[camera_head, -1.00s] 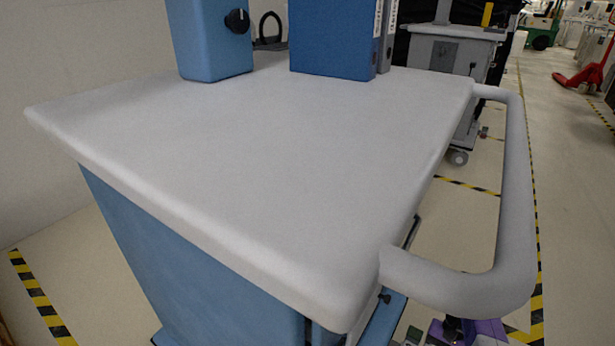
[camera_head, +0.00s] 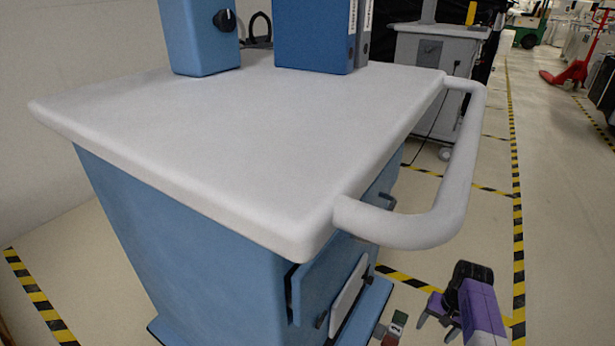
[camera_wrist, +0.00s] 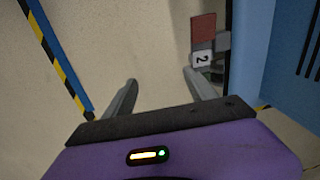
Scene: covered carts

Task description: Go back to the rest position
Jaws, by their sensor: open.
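My gripper (camera_head: 438,312) is at the lower right of the head view, beside the blue cart (camera_head: 190,220) and below its white handle (camera_head: 440,215). It points down towards the floor. In the wrist view my gripper (camera_wrist: 160,88) has its two fingers apart, with only bare floor between them. Near the right finger is a small block (camera_wrist: 203,58) with a red face and a white face marked 2. The same block shows in the head view (camera_head: 398,322), left of my gripper.
The cart's white top (camera_head: 230,130) carries a blue box with a black knob (camera_head: 200,38) and blue binders (camera_head: 315,35) at the back. A grey cart (camera_head: 435,70) stands behind.

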